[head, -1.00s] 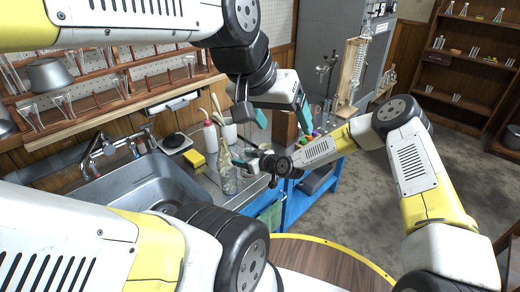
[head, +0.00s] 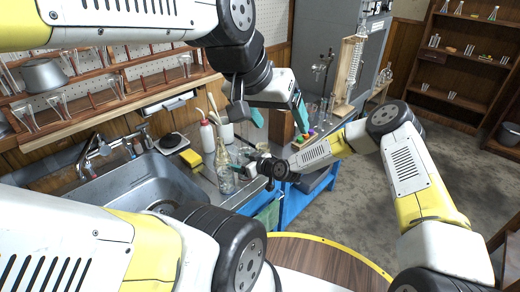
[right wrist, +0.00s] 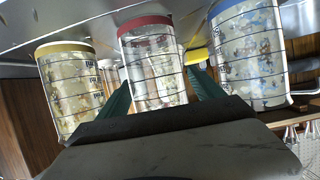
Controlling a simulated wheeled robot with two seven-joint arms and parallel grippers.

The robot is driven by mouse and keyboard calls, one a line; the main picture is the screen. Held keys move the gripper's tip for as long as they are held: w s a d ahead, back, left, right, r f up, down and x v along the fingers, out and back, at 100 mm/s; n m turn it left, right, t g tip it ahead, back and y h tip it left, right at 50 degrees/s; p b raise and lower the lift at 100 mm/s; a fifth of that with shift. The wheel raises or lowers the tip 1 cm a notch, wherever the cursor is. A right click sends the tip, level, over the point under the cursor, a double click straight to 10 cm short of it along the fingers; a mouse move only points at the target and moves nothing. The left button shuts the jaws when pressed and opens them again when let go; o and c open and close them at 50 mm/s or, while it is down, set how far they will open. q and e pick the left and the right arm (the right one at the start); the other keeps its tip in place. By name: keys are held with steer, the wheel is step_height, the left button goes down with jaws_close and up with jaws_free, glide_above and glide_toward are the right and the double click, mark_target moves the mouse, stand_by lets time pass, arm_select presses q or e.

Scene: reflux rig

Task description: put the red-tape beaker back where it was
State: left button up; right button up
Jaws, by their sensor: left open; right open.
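The red-tape beaker (right wrist: 152,70) is clear glass with a red band at the end that is uppermost in the right wrist view. It lies in line with the gap between the green fingers of my right gripper (right wrist: 160,97), which are open. I cannot tell whether they touch the glass. In the head view my right gripper (head: 246,166) is low over the counter by the sink, and the beakers there are hard to make out. My left gripper (head: 279,112) is open and empty, higher up and further right.
A yellow-tape beaker (right wrist: 70,90) and a blue-tape beaker (right wrist: 248,55) flank the red one closely. A clear bottle (head: 225,172) stands by the sink (head: 125,182). A yellow sponge (head: 190,157) and a white squeeze bottle (head: 207,138) are nearby.

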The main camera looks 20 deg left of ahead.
steer(key=v, duration=1.2)
steer(key=d+r+m+t+h, duration=0.15)
steer(key=d+r+h, duration=0.35)
steer(key=d+r, duration=0.75)
steer(key=d+r+m+h, duration=0.35)
steer(key=d+r, duration=0.55)
steer(key=d, duration=0.6)
steer(key=s+d+r+m+h, duration=0.1)
steer(key=s+d+r+m, duration=0.3)
steer(key=s, duration=0.6)
steer(key=s+d+r+m, duration=0.3)
steer(key=s+d+r, duration=0.5)
steer(key=s, duration=0.3)
steer(key=shift+s+d+m+h, duration=0.25)
steer(key=shift+s+m+h, duration=0.05)
steer(key=shift+m+h, duration=0.1)
steer(key=shift+r+g, duration=0.1)
steer(key=shift+g, duration=0.15)
